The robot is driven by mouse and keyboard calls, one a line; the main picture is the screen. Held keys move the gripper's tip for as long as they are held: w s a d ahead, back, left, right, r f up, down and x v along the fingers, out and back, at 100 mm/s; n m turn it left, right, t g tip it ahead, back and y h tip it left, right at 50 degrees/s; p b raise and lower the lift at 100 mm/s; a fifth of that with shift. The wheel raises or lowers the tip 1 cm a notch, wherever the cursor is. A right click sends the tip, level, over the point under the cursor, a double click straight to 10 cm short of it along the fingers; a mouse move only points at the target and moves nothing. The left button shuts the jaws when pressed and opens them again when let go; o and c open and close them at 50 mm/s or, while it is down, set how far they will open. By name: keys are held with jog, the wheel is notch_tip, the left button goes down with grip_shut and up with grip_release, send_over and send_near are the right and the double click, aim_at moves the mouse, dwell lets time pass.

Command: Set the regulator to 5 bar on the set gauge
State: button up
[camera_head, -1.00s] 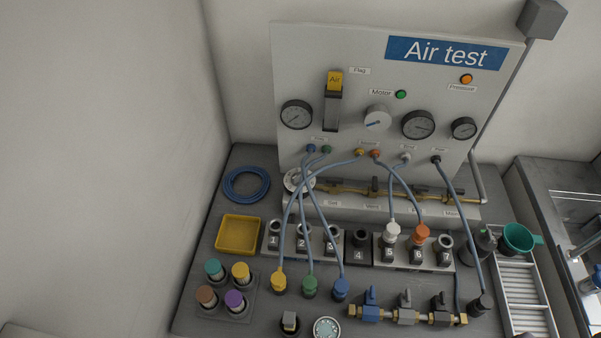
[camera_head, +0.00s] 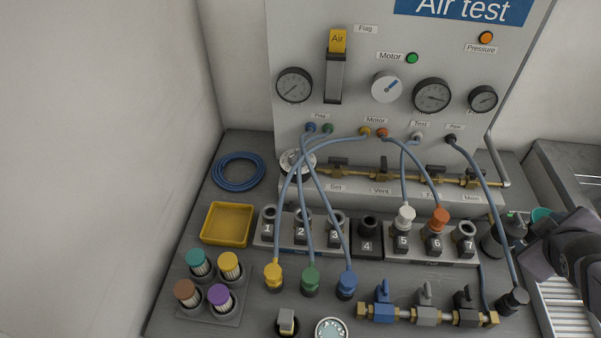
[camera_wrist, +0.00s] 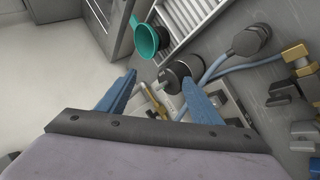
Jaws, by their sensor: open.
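My gripper (camera_wrist: 158,77) is open in the wrist view, its two blue fingers apart with nothing held. A black cylindrical part (camera_wrist: 178,75) lies beyond the fingertips. In the head view my dark wrist enters at the right edge, beside the bench's right end. A round pale dial (camera_head: 297,162) sits at the left end of the brass line, near the "Set" label (camera_head: 335,188), partly hidden by hoses. Another round dial (camera_head: 332,330) is cut off at the bottom edge. I cannot tell which part is the regulator or which gauge is the set gauge; the readings are too small.
The panel carries black gauges (camera_head: 294,85) (camera_head: 431,96) (camera_head: 482,98) and a white motor dial (camera_head: 387,86). Blue hoses arch over the numbered sockets. A yellow tray (camera_head: 227,224) and coloured-cap cylinders (camera_head: 219,298) stand left. A green funnel (camera_wrist: 148,38) is near my gripper.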

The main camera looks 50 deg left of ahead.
aim_at(300, 154)
jog(key=w+a+n+t+y+b, duration=0.2)
jog(key=a+n+y+b, duration=0.55)
jog(key=a, duration=0.75)
jog(key=s+a+n+g+y+b, duration=0.2)
jog(key=s+a+n+b, duration=0.1)
jog(key=a+n, duration=0.4)
jog(key=s+a+n+g+y+b, duration=0.2)
jog(key=s+a+n+b, duration=0.2)
jog(key=a+n, duration=0.3)
jog(key=s+a+n+g+y+b, duration=0.3)
jog(key=s+a+n+b, duration=0.1)
jog(key=s+a+n, duration=0.2)
jog(key=shift+s+a+f+n, duration=0.1)
jog(key=shift+a+f+n, duration=0.35)
jog(key=shift+n, duration=0.4)
jog(key=s+a+f+n+g+y+b, duration=0.1)
jog(key=s+a+n+g+b, duration=0.4)
jog(key=s+n, duration=0.5)
jog(key=shift+m+g, duration=0.3)
jog(key=shift+g, duration=0.1)
jog(key=shift+s+a+f+p, duration=0.1)
jog(key=shift+a+p, duration=0.8)
jog(key=shift+a, duration=2.65)
jog(key=c, duration=1.1)
